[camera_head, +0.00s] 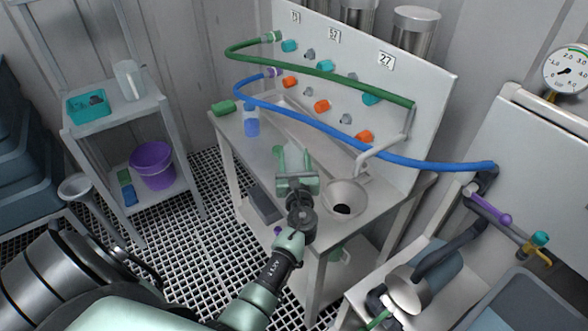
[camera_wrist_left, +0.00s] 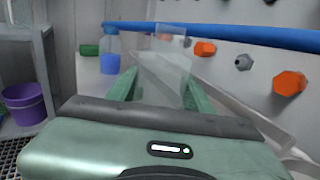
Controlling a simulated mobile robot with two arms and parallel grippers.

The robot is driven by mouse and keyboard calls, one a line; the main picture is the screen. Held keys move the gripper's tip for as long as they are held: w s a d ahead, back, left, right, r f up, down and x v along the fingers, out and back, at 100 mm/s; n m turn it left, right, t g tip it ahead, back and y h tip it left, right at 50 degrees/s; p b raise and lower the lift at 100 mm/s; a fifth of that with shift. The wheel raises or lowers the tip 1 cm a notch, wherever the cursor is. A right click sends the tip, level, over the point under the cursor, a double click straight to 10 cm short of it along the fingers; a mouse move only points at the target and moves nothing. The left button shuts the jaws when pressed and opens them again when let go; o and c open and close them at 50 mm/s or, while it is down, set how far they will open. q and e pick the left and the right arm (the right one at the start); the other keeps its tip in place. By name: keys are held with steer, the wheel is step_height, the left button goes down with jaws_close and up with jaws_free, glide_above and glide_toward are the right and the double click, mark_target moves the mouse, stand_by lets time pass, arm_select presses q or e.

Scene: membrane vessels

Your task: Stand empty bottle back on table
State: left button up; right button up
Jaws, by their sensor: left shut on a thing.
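My left gripper (camera_head: 293,158) is over the grey metal table (camera_head: 256,170), left of the funnel-shaped basin. It is shut on a clear, see-through bottle (camera_wrist_left: 166,75), which stands between the two green fingers in the left wrist view and looks empty. In the head view the held bottle is too faint to make out. I cannot tell whether its base touches the table. A second bottle with blue contents (camera_head: 251,122) stands upright near the table's far left end; it also shows in the left wrist view (camera_wrist_left: 110,62). My right gripper is not in view.
A green cylinder (camera_head: 224,108) lies at the table's far left corner. The basin (camera_head: 345,196) is at the right end. A panel with coloured knobs (camera_head: 321,106) rises behind, with a blue hose (camera_head: 330,133) and a green hose (camera_head: 330,72) across it. A purple bucket (camera_head: 152,165) is on the left shelf.

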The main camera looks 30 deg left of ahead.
mark_target(294, 166)
arm_select(q)
steer(key=shift+f+b, duration=0.4)
steer(key=shift+f, duration=1.2)
steer(key=shift+f, duration=0.15)
steer(key=o, duration=1.5)
steer(key=shift+o, duration=0.2)
steer(key=shift+r, duration=0.25)
steer(key=v, duration=1.2)
